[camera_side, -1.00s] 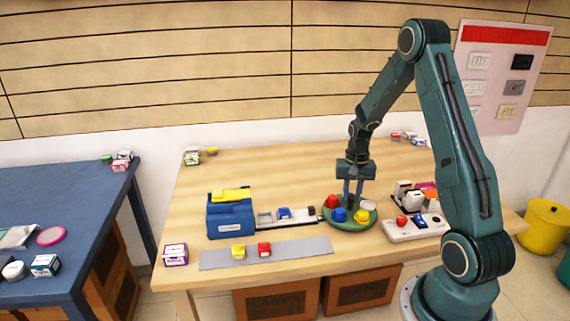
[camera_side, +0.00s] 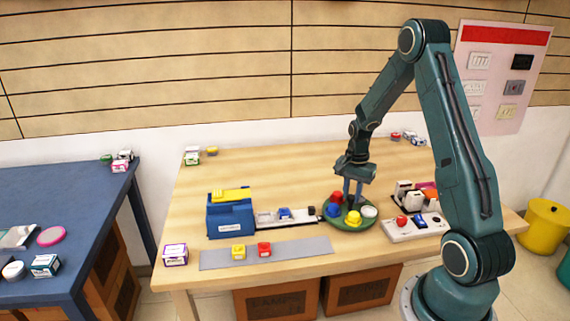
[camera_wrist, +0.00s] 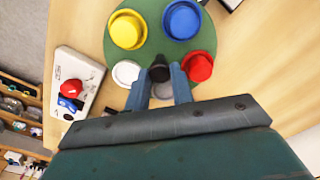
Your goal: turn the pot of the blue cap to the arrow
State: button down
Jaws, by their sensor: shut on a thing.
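A round green turntable (camera_side: 336,224) stands on the wooden table and carries several coloured caps. The blue cap (camera_side: 333,210) is at its front left; it also shows at the upper right of the wrist view (camera_wrist: 182,20). The red cap (camera_side: 337,196) is behind it, the yellow cap (camera_side: 353,218) at the front and the white cap (camera_side: 369,211) at the right. My gripper (camera_side: 352,190) points down at the middle, its two fingers closed on the dark central knob (camera_wrist: 159,72). A grey round shape shows partly between the fingers. I cannot make out the arrow.
A white switch box (camera_side: 405,232) with a red button stands close to the right. A pale rail (camera_side: 270,222) ends just left of the turntable, beside a blue box (camera_side: 230,220). A grey strip (camera_side: 305,250) lies in front. The table behind is mostly clear.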

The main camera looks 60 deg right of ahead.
aim_at(351, 197)
jog(key=shift+r+m, duration=0.1)
jog(key=shift+m, duration=0.6)
jog(key=c, duration=1.2)
grip_release()
notch_tip(351, 197, up, 14)
jog(key=shift+a, duration=0.1)
